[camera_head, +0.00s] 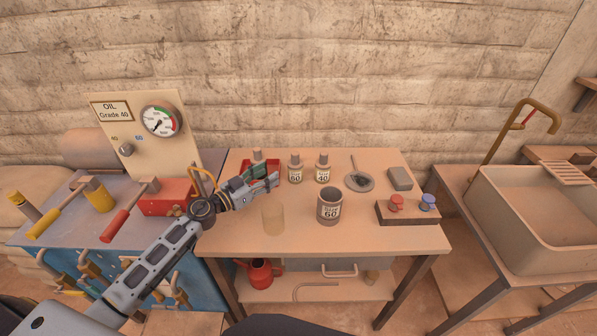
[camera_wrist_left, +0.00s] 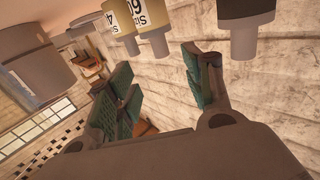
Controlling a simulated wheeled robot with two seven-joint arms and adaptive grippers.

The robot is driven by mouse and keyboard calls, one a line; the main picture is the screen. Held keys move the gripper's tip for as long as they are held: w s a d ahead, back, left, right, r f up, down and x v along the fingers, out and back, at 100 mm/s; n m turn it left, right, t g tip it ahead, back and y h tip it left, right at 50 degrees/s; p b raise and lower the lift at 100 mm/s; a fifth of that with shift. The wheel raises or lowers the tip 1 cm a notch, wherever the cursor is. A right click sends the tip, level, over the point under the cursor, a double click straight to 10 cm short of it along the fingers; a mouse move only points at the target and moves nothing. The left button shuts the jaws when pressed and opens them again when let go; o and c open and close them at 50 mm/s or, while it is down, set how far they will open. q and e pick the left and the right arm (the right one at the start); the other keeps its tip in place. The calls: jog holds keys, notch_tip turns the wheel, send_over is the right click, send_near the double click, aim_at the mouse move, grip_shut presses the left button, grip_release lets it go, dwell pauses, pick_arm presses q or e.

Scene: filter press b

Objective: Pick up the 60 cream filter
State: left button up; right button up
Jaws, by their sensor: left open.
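My left gripper (camera_head: 262,180) is open above the table, behind the cream cylinder and left of the bottles. In the left wrist view its teal-padded fingers (camera_wrist_left: 160,95) are apart with nothing between them. A bottle labelled 60 (camera_head: 295,170) stands behind; a bottle labelled "Size 60" also shows in the left wrist view (camera_wrist_left: 148,20). My right gripper is not in view.
A bottle labelled 40 (camera_head: 322,170), a round dish (camera_head: 359,182), a grey block (camera_head: 400,179) and a wooden block with red and blue knobs (camera_head: 410,216) share the table (camera_head: 300,236). The press (camera_head: 150,200) stands left, a sink (camera_head: 545,215) right.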

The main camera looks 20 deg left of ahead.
pick_arm(q)
send_near(292, 158)
jog(key=shift+x, duration=1.5)
jog(key=shift+w+d, duration=0.35)
jog(key=shift+w, duration=0.2)
jog(key=shift+x, duration=0.8)
jog(key=shift+w+d+f, duration=0.1)
jog(key=shift+w, duration=0.15)
jog(key=shift+w+d, duration=0.25)
jog(key=shift+w, duration=0.1)
jog(key=shift+b+x, duration=0.35)
jog(key=shift+x, duration=0.7)
jog(key=shift+w+d, duration=0.3)
jog(key=shift+w, duration=0.25)
jog(key=shift+w+d, duration=0.2)
jog(key=shift+w, duration=0.15)
grip_shut()
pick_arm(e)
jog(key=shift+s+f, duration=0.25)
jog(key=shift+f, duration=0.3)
